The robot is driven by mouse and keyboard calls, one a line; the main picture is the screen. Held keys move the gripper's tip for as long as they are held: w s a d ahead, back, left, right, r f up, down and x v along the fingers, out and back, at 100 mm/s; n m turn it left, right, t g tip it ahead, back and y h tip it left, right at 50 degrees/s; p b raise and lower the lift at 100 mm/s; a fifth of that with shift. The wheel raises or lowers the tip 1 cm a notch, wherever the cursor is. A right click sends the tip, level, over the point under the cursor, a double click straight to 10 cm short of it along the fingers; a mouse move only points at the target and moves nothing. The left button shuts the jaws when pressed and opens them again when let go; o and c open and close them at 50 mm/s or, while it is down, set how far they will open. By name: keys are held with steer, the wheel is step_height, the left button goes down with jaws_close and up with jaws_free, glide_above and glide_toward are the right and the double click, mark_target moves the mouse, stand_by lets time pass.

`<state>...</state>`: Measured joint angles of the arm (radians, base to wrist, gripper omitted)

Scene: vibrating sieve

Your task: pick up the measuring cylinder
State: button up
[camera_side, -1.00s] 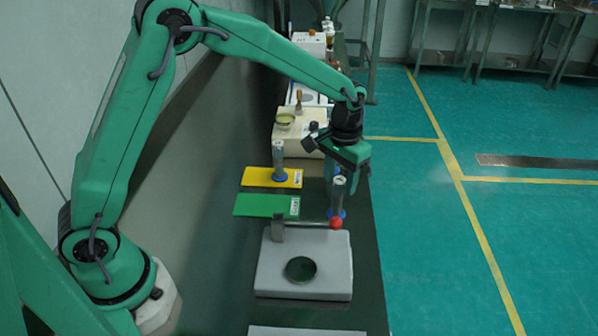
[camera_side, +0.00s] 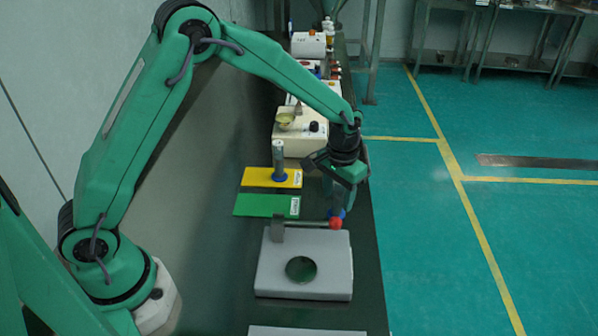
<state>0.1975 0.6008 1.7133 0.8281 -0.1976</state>
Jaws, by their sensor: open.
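A grey measuring cylinder with a blue foot (camera_side: 342,213) stands upright on the dark bench near its right edge. My gripper (camera_side: 338,203) points down over this cylinder, with its jaws open. The jaws and wrist hide most of the cylinder's upper part, and I cannot tell whether the jaws touch it. A second grey measuring cylinder (camera_side: 279,161) with a blue foot stands upright on the yellow mat (camera_side: 255,177), left of my gripper.
A light grey block with a round dark opening (camera_side: 278,288) lies in front, with a rod ending in a red ball (camera_side: 336,224) close by my gripper. A green mat (camera_side: 260,206) lies left. A cream device (camera_side: 292,142) stands behind.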

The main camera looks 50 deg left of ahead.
jaws_close()
steer(key=shift+r, duration=0.2)
step_height(320, 180, up, 10)
steer(key=shift+f, duration=0.15)
stand_by(0.5)
stand_by(0.4)
